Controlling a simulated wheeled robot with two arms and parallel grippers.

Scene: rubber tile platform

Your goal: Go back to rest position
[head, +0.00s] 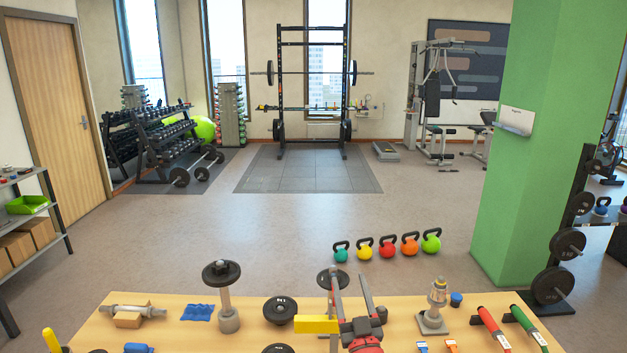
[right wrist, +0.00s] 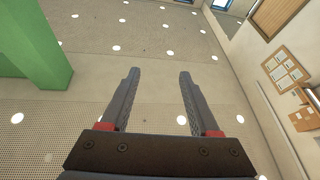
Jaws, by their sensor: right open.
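My right gripper (head: 350,272) is at the lower middle of the head view, over the wooden table (head: 400,305). Its two dark fingers point up and away and stand apart. In the right wrist view, the right gripper (right wrist: 157,72) is open with nothing between its fingers, and open floor shows beyond them. My left gripper is not visible in the head view.
On the table, a dumbbell post (head: 225,300), a weight plate (head: 280,310), a blue cloth (head: 197,312) and a metal stand (head: 433,315) surround the gripper. Red and green handles (head: 490,328) lie right. Several kettlebells (head: 388,247) stand beyond. A green pillar (head: 525,150) rises right.

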